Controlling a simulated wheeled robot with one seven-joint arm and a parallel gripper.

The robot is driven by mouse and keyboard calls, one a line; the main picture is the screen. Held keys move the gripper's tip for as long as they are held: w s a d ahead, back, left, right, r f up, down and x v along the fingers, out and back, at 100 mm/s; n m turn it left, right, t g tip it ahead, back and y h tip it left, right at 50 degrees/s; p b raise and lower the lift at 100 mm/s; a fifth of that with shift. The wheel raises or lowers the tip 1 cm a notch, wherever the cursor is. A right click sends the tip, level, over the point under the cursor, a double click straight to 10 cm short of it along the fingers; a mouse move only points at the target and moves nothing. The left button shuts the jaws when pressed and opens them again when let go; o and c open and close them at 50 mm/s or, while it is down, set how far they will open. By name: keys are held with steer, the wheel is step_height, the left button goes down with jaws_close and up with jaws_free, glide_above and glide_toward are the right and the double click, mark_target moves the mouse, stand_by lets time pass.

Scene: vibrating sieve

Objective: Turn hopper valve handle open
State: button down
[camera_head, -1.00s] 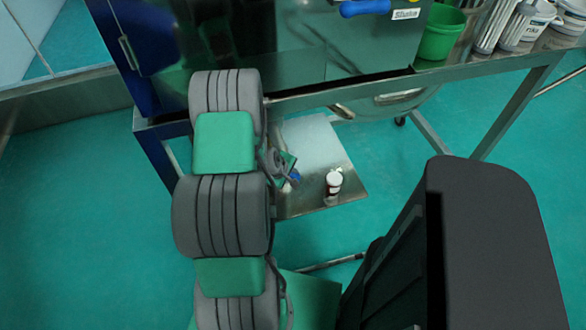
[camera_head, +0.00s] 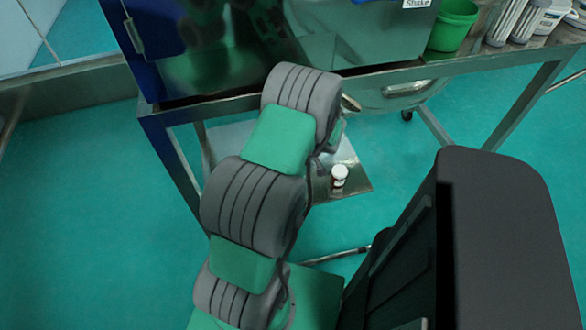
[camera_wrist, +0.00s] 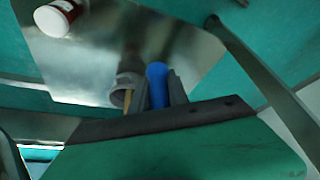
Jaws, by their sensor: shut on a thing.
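My gripper (camera_wrist: 160,92) is in the lower middle of the wrist view. Its two dark fingers stand on either side of a blue handle (camera_wrist: 157,74), and it is shut on it. I take this for the hopper valve handle; what it joins to is hidden. A grey round fitting (camera_wrist: 127,88) with a tan rod shows just left of the fingers. In the head view my arm hides the gripper and the handle. A shiny rounded metal part (camera_head: 402,88), perhaps the hopper's underside, shows under the table.
A white bottle with a red-brown label (camera_head: 339,178) stands on the metal lower shelf (camera_head: 357,184); it also shows in the wrist view (camera_wrist: 58,17). A steel table (camera_head: 470,65) carries a green bucket (camera_head: 452,26) at right. Table legs flank the shelf. Floor at left is open.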

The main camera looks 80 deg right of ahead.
stand_by(0.4)
steer(key=c, duration=1.3)
jaws_free()
steer(key=v, duration=0.7)
steer(key=shift+s+r+p, duration=0.2)
steer(key=shift+r+p, duration=0.1)
steer(key=shift+r, duration=0.05)
